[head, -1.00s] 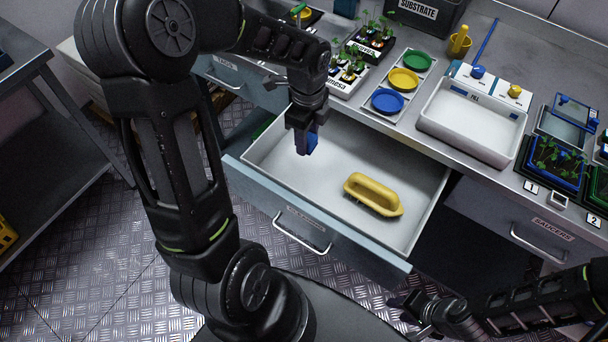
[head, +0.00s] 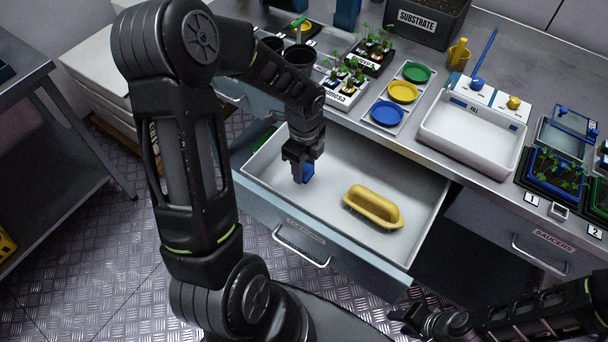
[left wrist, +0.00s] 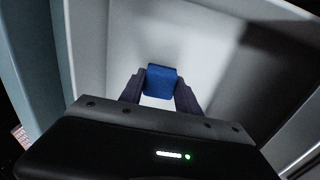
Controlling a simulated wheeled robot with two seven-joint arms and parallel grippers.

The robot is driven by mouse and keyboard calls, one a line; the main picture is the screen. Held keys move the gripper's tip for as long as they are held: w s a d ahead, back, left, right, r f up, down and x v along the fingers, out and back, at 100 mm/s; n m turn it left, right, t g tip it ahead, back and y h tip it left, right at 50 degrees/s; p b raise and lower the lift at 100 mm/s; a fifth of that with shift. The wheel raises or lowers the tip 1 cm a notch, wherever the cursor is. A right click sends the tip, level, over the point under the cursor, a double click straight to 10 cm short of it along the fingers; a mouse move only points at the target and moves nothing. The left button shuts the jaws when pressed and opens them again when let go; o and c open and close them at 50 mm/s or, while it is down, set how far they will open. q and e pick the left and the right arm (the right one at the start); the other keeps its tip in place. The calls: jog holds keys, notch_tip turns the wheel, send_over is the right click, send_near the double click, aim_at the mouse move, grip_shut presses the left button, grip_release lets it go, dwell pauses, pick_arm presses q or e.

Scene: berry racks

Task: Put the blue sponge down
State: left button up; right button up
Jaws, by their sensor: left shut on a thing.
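The blue sponge (head: 308,172) is held in my left gripper (head: 303,168), over the left part of the open drawer (head: 330,239). In the left wrist view the sponge (left wrist: 161,80) sits between the two dark fingers of my left gripper (left wrist: 160,92), which are shut on it. The pale drawer floor (left wrist: 205,50) lies beyond it; I cannot tell whether the sponge touches it. My right gripper (head: 411,318) is at the bottom right, outside the drawer; its fingers are too small and dark to tell open from shut.
A yellow brush-like object (head: 373,206) lies in the drawer, right of the sponge. The drawer floor between them is clear. Above stands the counter with a white sink tray (head: 470,135), a rack of coloured saucers (head: 388,112) and seedling trays (head: 343,88).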

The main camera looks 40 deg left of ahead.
pick_arm(q)
jog(key=shift+f, duration=1.85)
jog(key=shift+f, duration=0.2)
jog(key=o, duration=1.2)
jog(key=shift+r, duration=0.2)
notch_tip(320, 180, up, 12)
jog(key=shift+r, duration=0.1)
